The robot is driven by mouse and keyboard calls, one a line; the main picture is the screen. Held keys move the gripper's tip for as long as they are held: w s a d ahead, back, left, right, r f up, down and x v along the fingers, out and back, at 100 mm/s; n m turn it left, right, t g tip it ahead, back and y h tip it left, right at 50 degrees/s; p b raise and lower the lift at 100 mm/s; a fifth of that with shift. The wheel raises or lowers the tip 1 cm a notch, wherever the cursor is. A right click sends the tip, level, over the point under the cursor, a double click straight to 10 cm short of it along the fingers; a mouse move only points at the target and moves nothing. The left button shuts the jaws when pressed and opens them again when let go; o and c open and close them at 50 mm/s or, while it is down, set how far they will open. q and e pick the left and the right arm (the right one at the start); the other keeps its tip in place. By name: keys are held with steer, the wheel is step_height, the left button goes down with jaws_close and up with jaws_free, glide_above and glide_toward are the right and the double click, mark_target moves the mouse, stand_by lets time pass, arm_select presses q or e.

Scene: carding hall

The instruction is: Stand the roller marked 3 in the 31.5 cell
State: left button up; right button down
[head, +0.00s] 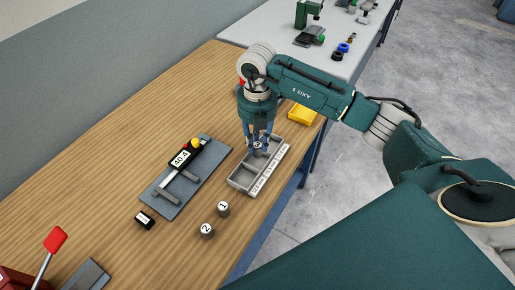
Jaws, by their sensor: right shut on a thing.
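My right gripper (258,134) points down over the grey tray and is shut on a roller (257,145) with a white top. The mark on that top is too small to read surely. The roller is over or inside the far part of the tray (237,182); I cannot tell whether it touches the floor. The tray is divided into cells, and a white label strip (268,170) runs along its right side, its figures too small to read surely. Rollers marked 1 (223,210) and 2 (207,231) stand upright on the wooden table. My left gripper is out of view.
A measuring fixture (186,167) with a digital display and yellow knob lies left of the tray. A small black block (145,219) is near it. A yellow bin (301,115) stands behind the tray. A red-handled lever (55,240) is at lower left.

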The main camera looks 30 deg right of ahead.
mark_target(257, 152)
step_height(257, 152, down, 4)
steer(key=shift+f+p, duration=0.1)
steer(key=shift+p, duration=0.5)
steer(key=shift+f, duration=0.2)
steer(key=shift+f, duration=0.2)
steer(key=c, duration=1.5)
jaws_free()
steer(key=shift+o, duration=0.2)
steer(key=shift+r, duration=0.1)
